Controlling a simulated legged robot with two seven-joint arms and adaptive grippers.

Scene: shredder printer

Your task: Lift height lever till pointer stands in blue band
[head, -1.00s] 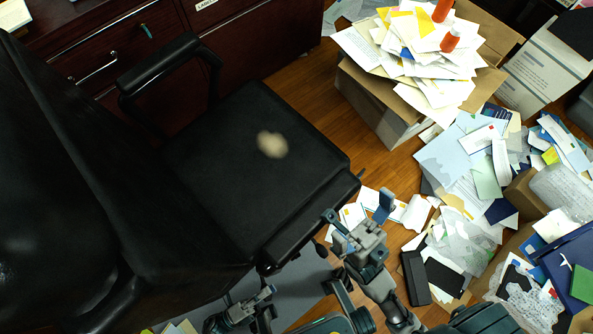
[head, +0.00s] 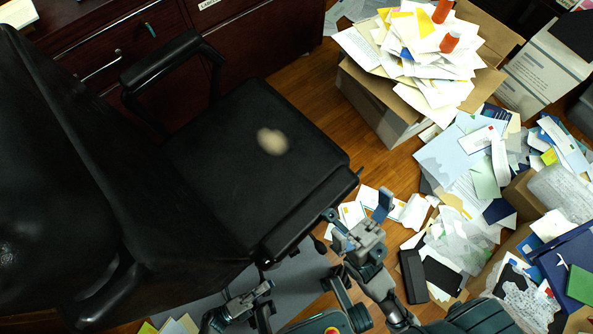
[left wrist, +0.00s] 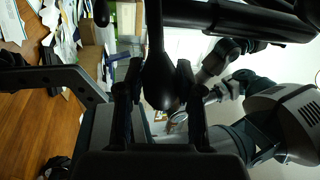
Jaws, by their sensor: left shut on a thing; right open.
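The black office chair (head: 225,175) stands at the left of the head view, its seat facing up. My left gripper (head: 243,298) is low in that view, beside the seat's lower edge. In the left wrist view my left gripper (left wrist: 160,95) is shut on a black paddle-shaped lever end (left wrist: 160,80), which lies between its two fingers. In the head view the lever is hidden. My right gripper (head: 360,222) is open and empty, just right of the seat's corner. I make out no pointer or blue band in either view.
A cardboard box (head: 385,115) heaped with paper stands at the top right. Paper piles (head: 465,190) and more boxes cover the right side. Dark wooden drawers (head: 125,55) stand behind the chair. A strip of wooden floor (head: 310,100) is bare between chair and box.

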